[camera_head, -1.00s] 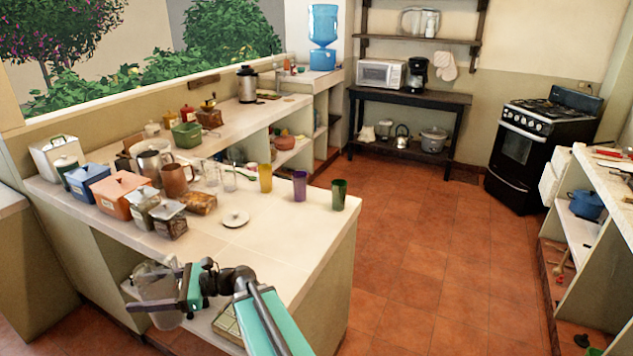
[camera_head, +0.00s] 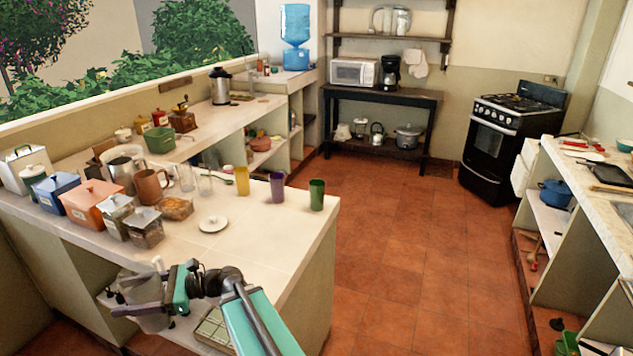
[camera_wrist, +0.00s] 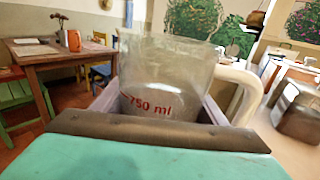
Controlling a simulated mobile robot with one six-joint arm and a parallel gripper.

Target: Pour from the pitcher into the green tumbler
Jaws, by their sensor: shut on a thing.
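The green tumbler (camera_head: 317,194) stands upright at the right corner of the counter in the head view. A purple tumbler and a yellow one stand to its left. My gripper (camera_head: 150,292) is in front of the counter's near side, below and left of the tumbler. It is shut on the clear pitcher (camera_head: 140,307), seen partly behind the gripper. In the wrist view the pitcher (camera_wrist: 165,75) looks clear, with a red "750 ml" mark and a pale handle on the right. I cannot tell how much liquid it holds.
The purple tumbler (camera_head: 277,187) and yellow tumbler (camera_head: 242,180) stand close to the green one. The counter's front right is clear.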

